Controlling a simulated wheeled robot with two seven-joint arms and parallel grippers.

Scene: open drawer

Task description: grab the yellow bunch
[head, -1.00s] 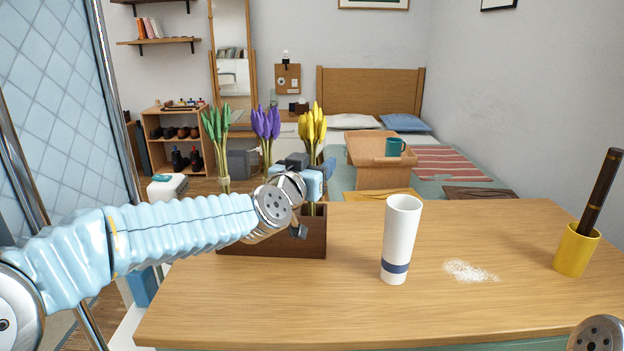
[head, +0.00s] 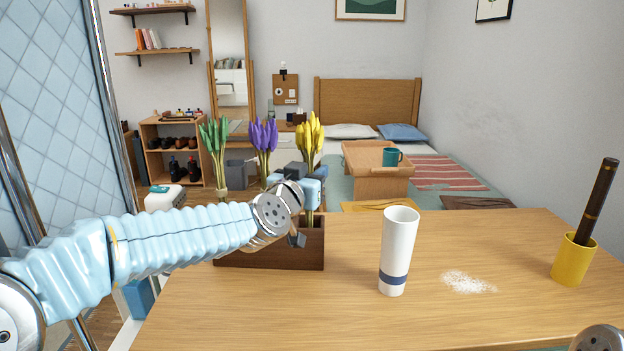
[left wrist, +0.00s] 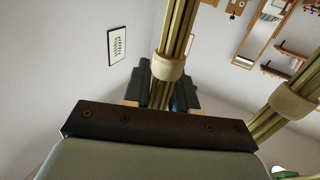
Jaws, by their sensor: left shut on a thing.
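The yellow bunch (head: 309,138) stands upright at the right end of a dark wooden box (head: 300,258) on the table, its stems reaching down into the box. My left gripper (head: 311,184) is shut on its stems, above the box rim. In the left wrist view the stems with a pale band (left wrist: 169,67) run between the dark fingers (left wrist: 162,88). The purple bunch (head: 264,138) and green bunch (head: 216,140) stand to the left in the head view. My arm hides part of the box and some stems.
A white cup (head: 398,245) with a blue stripe stands right of the box. White grains (head: 467,283) lie beside it. A yellow holder (head: 573,262) with a dark stick stands at the table's right. The front of the wooden table (head: 280,315) is clear.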

